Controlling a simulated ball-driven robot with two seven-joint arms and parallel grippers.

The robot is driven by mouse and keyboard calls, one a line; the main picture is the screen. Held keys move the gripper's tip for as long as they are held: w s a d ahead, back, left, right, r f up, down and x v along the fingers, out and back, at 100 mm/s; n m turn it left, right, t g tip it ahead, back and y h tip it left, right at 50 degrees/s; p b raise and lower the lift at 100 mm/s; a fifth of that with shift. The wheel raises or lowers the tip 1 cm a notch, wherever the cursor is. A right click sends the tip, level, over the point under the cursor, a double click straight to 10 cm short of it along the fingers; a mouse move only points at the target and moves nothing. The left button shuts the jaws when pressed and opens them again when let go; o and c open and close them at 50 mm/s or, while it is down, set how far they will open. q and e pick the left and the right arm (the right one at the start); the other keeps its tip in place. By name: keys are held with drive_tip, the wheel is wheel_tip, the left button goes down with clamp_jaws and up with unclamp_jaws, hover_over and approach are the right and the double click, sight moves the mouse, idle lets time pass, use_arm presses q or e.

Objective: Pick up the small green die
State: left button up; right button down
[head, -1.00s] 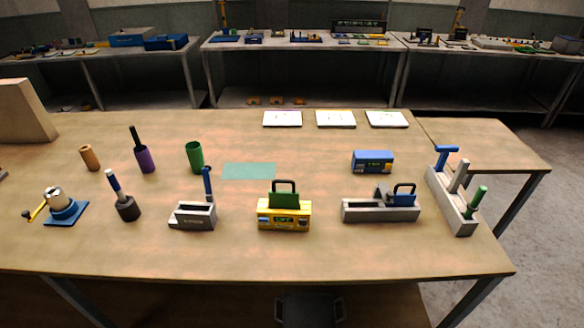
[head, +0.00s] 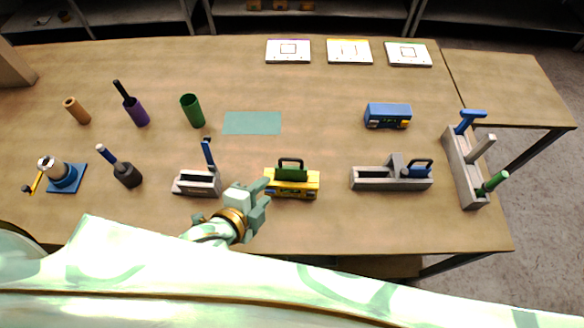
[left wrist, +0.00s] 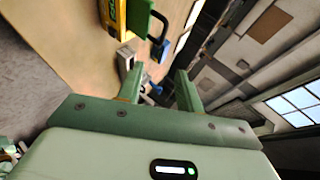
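A small green die (head: 291,174) with a dark loop handle sits in a yellow box (head: 306,189) with a label, near the middle front of the table. In the left wrist view the green die (left wrist: 140,18) and the yellow box (left wrist: 112,16) show at the top, beyond the fingers. My left gripper (head: 263,201) is just left of the yellow box and in front of it, apart from the die as far as I can tell. Its two fingers (left wrist: 159,90) stand apart with nothing between them. My right gripper is not in view.
A grey holder (head: 197,184) with a blue-handled tool stands left of the gripper. A grey tray (head: 366,183) holding a blue die (head: 416,171) is to the right. A rack (head: 463,175) with coloured handles stands further right. A green mat (head: 252,123) lies bare behind.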

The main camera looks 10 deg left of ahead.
use_arm(q)
approach(293, 161)
drive_tip(key=x, duration=0.8)
drive_tip(key=shift+w+f+b, duration=0.15)
drive_tip(key=shift+b, duration=0.2)
clamp_jaws()
idle(0.9)
